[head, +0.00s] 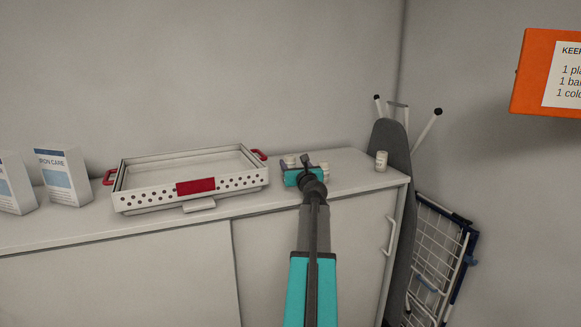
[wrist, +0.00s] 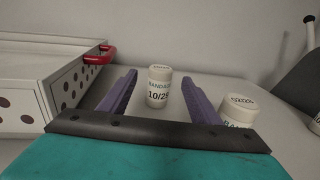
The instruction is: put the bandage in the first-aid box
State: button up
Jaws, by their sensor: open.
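My gripper (head: 304,163) is over the counter, right of the white tray. In the wrist view its two purple fingers (wrist: 160,80) are open. A white bandage roll (wrist: 157,92), labelled BANDAGE with a partly readable 10/2 date, stands upright between the finger lines. I cannot tell how deep it sits between the tips. A second white roll (wrist: 239,109) stands just right of the right finger, its label partly hidden. Another white container (head: 381,162) stands near the counter's right end. The orange box (head: 542,75) on the right wall carries a cut-off KEEP list; its inside is not visible.
A white perforated tray (head: 148,201) with red handles is left of my gripper, close to the left finger in the wrist view. Two IRON CARE-type cartons (head: 64,178) stand farther left. An ironing board (head: 396,200) and a wire rack (head: 436,262) are beyond the counter's right end.

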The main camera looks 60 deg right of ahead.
aim_at(292, 159)
jog(key=shift+p+x, duration=0.4)
jog(key=shift+x, duration=2)
jog(key=shift+s, duration=0.1)
jog(key=c, duration=1.2)
jog(key=shift+r, duration=0.15)
jog(key=shift+r, duration=1.5)
jog(key=s+d+r+b+v, duration=0.1)
jog(key=b+v, duration=0.1)
jog(key=v, duration=1.3)
jog(key=shift+s+a+r+b, duration=0.25)
jog(key=shift+s+r+b, duration=0.05)
jog(key=shift+r, duration=0.1)
